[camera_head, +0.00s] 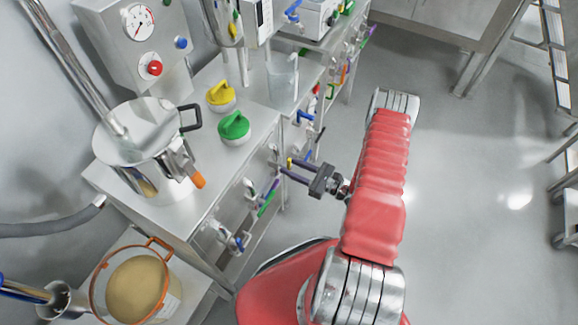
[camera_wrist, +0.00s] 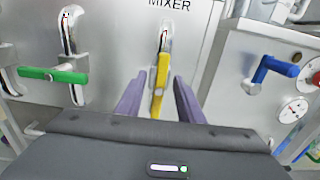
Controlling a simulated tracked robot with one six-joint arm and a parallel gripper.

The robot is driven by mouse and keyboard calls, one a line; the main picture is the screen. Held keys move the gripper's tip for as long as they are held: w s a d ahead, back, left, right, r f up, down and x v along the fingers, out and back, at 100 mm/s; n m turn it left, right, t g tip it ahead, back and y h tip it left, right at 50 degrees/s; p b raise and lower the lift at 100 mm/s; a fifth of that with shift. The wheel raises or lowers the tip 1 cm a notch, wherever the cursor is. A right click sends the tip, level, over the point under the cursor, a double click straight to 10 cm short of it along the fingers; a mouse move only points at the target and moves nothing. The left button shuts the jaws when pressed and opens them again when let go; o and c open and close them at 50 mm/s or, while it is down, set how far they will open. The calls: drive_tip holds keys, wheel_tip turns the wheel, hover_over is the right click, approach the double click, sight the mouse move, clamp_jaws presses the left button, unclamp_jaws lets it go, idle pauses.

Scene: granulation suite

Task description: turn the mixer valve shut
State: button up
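The mixer valve has a yellow handle (camera_wrist: 160,84) that hangs upright below the MIXER label (camera_wrist: 169,4) on a pale cabinet front. In the wrist view, my gripper (camera_wrist: 159,78) is open, with one purple-grey finger on each side of the handle and a visible gap on both sides. In the head view, my gripper (camera_head: 290,166) reaches left to the cabinet front, and a small bit of the yellow handle (camera_head: 290,161) shows between the fingers. How deep the handle sits between them is hard to tell.
A green-handled valve (camera_wrist: 54,75) is to the left and a blue-handled valve (camera_wrist: 275,69) to the right, near a gauge (camera_wrist: 294,111). A steel pot (camera_head: 138,128) and green (camera_head: 233,126) and yellow (camera_head: 221,94) knobs stand on the bench above. Floor to the right is clear.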

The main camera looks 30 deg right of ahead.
drive_tip(key=shift+w+a, duration=0.35)
drive_tip(key=shift+w, duration=0.1)
drive_tip(key=shift+c, duration=0.4)
clamp_jaws()
